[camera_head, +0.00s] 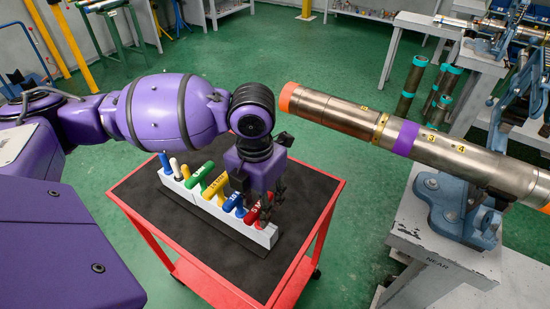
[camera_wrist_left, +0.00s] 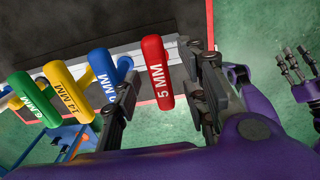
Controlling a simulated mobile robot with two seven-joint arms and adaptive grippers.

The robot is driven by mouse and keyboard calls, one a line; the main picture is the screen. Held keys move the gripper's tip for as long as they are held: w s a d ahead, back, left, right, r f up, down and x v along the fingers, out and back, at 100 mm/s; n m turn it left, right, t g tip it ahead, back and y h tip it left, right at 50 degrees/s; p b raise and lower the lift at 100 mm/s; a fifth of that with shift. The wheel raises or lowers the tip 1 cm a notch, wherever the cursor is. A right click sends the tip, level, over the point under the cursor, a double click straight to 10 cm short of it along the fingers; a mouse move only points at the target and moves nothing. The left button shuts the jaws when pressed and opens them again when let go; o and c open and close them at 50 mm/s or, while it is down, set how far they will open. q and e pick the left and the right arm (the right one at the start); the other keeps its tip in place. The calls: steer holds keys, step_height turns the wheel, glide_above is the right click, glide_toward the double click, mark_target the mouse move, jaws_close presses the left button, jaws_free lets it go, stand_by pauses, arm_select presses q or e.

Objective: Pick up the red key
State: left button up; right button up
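The red key (camera_head: 253,215) stands at the right end of the white rack (camera_head: 182,193) on the cart. In the left wrist view the red key (camera_wrist_left: 158,72) shows a handle marked 5 MM. My left gripper (camera_head: 262,200) is over that end of the rack and hides part of the key. In the left wrist view my left gripper (camera_wrist_left: 163,82) is open, with one finger on each side of the red handle. A gap shows on both sides. My right gripper (camera_wrist_left: 298,64) appears at that view's right edge, with its fingers apart and nothing between them.
Blue (camera_wrist_left: 104,75), yellow (camera_wrist_left: 66,91) and green (camera_wrist_left: 33,98) keys stand beside the red one, the blue close to a finger. The cart's (camera_head: 155,235) black top has free room in front. A long pipe (camera_head: 345,115) in a blue vise (camera_head: 455,205) stands right.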

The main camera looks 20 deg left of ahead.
arm_select(q)
steer(key=shift+s+f, duration=0.2)
steer(key=shift+f, duration=1)
steer(key=shift+w+f, duration=0.1)
steer(key=shift+f, duration=0.15)
jaws_close()
steer(key=shift+r, duration=0.1)
step_height(320, 180, up, 10)
